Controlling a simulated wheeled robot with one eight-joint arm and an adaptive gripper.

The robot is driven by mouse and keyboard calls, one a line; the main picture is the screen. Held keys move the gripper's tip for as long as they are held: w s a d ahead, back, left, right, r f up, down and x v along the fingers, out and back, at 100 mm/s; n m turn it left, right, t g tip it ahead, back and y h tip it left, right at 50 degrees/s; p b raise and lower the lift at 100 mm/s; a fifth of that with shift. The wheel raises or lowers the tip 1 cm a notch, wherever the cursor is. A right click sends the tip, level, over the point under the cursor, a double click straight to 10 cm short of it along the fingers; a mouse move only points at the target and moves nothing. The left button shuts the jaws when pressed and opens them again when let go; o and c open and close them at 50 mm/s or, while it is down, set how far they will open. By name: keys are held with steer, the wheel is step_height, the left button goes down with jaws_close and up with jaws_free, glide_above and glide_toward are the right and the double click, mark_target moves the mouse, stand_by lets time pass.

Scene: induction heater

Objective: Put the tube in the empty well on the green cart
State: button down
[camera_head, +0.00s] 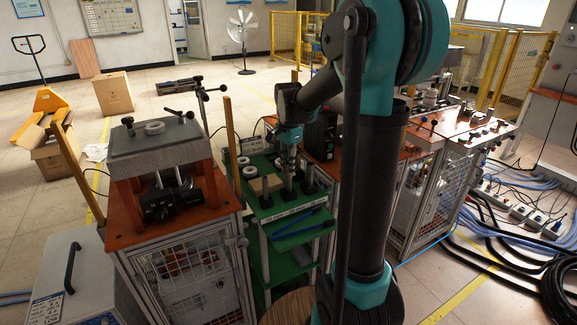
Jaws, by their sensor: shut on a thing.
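The green cart (256,217) stands in the middle, between two orange-topped benches. My gripper (288,158) points down over its top from behind and is shut on the tube (289,180), a slim grey upright piece that is small in this view. The tube's lower end is close to the cart top among dark well blocks. One dark block (266,200) stands at the front left and another (308,187) at the right. I cannot tell which well is empty, nor whether the tube touches one.
Pale rings (250,171) and a tan block (263,184) lie on the cart's left side. Blue-handled tools (300,222) lie on its lower shelf. A press (160,150) stands on the left bench. A black box (321,135) stands behind the cart to the right.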

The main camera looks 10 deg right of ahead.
steer(key=shift+f, duration=0.25)
steer(key=shift+f, duration=0.35)
steer(key=shift+f, duration=0.9)
steer(key=c, duration=1.3)
jaws_free()
step_height(320, 180, up, 12)
steer(key=shift+r, duration=0.1)
